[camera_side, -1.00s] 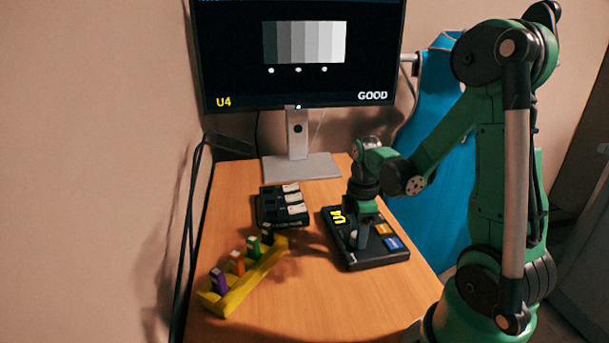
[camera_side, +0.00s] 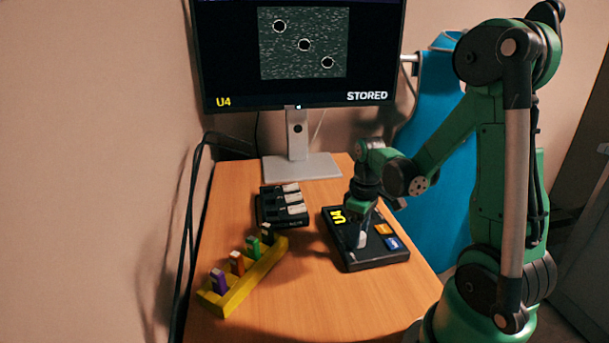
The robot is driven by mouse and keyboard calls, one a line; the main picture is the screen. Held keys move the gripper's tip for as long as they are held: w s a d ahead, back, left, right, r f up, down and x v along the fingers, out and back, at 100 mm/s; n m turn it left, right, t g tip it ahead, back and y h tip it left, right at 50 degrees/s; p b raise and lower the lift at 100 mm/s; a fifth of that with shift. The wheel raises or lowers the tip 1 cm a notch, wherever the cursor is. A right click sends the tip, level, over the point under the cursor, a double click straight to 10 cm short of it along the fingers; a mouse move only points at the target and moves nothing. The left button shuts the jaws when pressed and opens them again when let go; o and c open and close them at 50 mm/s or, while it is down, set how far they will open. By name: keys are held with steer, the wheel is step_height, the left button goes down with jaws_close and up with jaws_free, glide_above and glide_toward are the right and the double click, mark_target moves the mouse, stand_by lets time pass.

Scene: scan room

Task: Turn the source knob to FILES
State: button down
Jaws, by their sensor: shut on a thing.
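My gripper (camera_side: 360,222) points down over the black control box (camera_side: 365,262) at the right of the desk. It is shut on the light source knob (camera_side: 361,240), which stands at the box's near left part. The knob's pointer and any FILES mark are too small or hidden to read. The box also has a yellow U4 mark, an orange button (camera_side: 383,230) and a blue button (camera_side: 393,243).
A yellow rack (camera_side: 243,279) with several coloured sticks stands at the front left. A small black unit with pale keys (camera_side: 281,206) lies behind it. Cables hang at the desk's left edge. A blue apron (camera_side: 424,160) hangs behind my arm. The front middle of the desk is bare.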

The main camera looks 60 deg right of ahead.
steer(key=m, duration=0.6)
steer(key=shift+m, duration=0.3)
steer(key=m, duration=0.5)
steer(key=shift+s+m+t, duration=0.1)
steer(key=shift+m+t, duration=0.2)
steer(key=shift+c, duration=2.1)
jaws_free()
steer(key=shift+s+r, duration=0.1)
steer(key=shift+r, duration=2.7)
